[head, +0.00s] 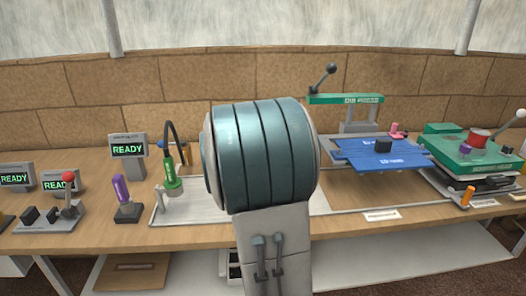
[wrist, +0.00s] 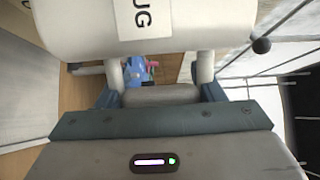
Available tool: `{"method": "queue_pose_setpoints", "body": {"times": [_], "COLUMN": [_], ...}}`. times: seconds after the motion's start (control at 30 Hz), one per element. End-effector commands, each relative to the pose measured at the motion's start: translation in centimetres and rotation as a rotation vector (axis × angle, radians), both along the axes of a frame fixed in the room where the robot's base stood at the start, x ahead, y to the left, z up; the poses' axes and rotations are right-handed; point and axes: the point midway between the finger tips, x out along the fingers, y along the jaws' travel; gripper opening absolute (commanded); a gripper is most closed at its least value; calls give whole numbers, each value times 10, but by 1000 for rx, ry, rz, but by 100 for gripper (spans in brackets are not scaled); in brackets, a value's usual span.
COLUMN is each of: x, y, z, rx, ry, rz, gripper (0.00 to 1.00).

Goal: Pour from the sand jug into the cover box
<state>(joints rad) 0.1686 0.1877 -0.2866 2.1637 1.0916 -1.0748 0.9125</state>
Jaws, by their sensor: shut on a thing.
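In the wrist view a white jug (wrist: 90,22) fills the top of the picture. Its label shows the letters "UG", and its rim and contents are out of view. My gripper (wrist: 160,62) is shut on the jug, with one pale finger at each side of it. In the head view my own teal arm link covers the middle of the bench and hides my gripper and the jug. I cannot pick out the cover box in either view.
The wooden bench (head: 345,228) carries a green press (head: 346,99) with a blue plate (head: 380,154), a green machine (head: 470,150) with a red spool, a purple-handled lever (head: 122,192) and several READY screens (head: 128,149). A brick wall stands behind.

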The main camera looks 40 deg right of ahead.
Motion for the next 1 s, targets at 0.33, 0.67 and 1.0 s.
{"method": "queue_pose_setpoints", "body": {"times": [0.33,0.67,1.0], "x": [0,0,0], "y": [0,0,0], "z": [4,36,41], "rx": [0,0,0], "ry": [-8,-8,-6], "rz": [0,0,0], "gripper": [39,39,39]}}
